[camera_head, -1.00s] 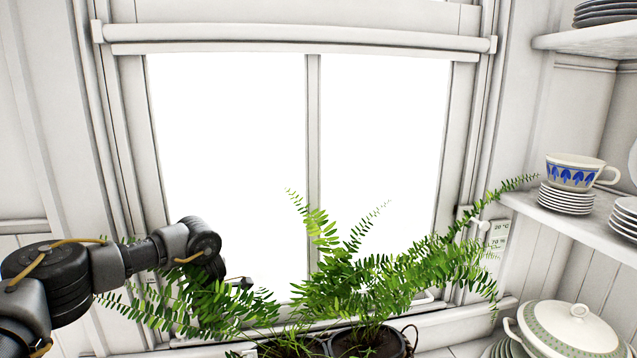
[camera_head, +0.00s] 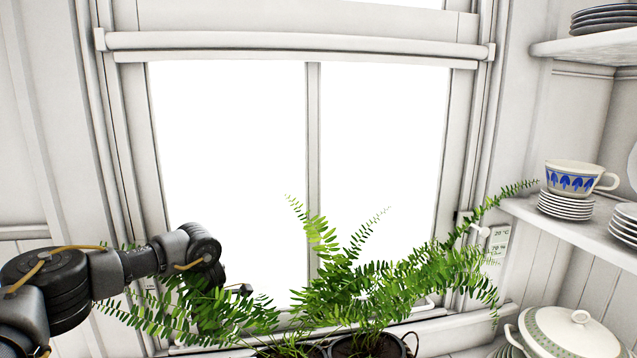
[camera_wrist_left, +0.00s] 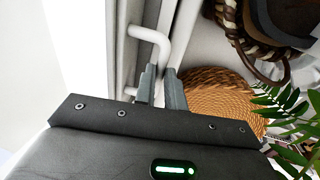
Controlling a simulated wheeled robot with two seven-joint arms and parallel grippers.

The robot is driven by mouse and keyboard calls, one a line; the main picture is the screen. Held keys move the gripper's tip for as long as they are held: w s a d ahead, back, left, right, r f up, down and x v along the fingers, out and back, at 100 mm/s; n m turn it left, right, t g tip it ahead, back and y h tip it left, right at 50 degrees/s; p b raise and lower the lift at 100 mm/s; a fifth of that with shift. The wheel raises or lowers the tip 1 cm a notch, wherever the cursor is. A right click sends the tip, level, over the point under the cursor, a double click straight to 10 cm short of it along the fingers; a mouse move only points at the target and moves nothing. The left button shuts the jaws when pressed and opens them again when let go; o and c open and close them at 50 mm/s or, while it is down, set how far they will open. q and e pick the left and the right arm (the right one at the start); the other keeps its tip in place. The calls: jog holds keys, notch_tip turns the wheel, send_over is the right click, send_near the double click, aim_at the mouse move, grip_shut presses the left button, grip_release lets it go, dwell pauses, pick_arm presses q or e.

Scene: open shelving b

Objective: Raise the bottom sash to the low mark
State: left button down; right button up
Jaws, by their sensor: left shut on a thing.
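The bottom sash (camera_head: 313,165) is a white two-pane window frame, its lower rail partly hidden by fern fronds. A white bar handle (camera_wrist_left: 150,34) is on the sash in the left wrist view. My left gripper (camera_wrist_left: 163,84) is shut on this handle. In the head view my left gripper (camera_head: 243,290) is at the sash's lower left, partly behind fronds. A second white handle (camera_head: 428,303) is at the lower right of the sash. I cannot make out the low mark clearly. My right gripper is not in view.
A potted fern (camera_head: 365,270) stands in front of the sash, its fronds overlapping my left gripper. On the right are shelves with a blue-patterned cup (camera_head: 575,178), plates and a lidded tureen (camera_head: 572,330). A woven mat (camera_wrist_left: 215,95) is below my gripper.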

pick_arm(q)
jog(key=shift+r, duration=0.15)
jog(key=shift+r+p, duration=0.95)
jog(key=shift+r, duration=0.35)
notch_tip(320, 180, up, 8)
jog(key=p, duration=0.5)
jog(key=shift+f, duration=0.2)
jog(key=c, duration=1.5)
grip_release()
jog(key=shift+f, duration=0.15)
jog(key=r+b, duration=0.1)
jog(key=r, duration=0.2)
jog(key=s+r, duration=0.1)
jog(key=r, duration=0.3)
jog(key=s+r+b, duration=0.1)
jog(key=r, duration=0.2)
jog(key=shift+d+r+b, duration=0.2)
jog(key=shift+d+b, duration=0.05)
jog(key=shift+b, duration=0.05)
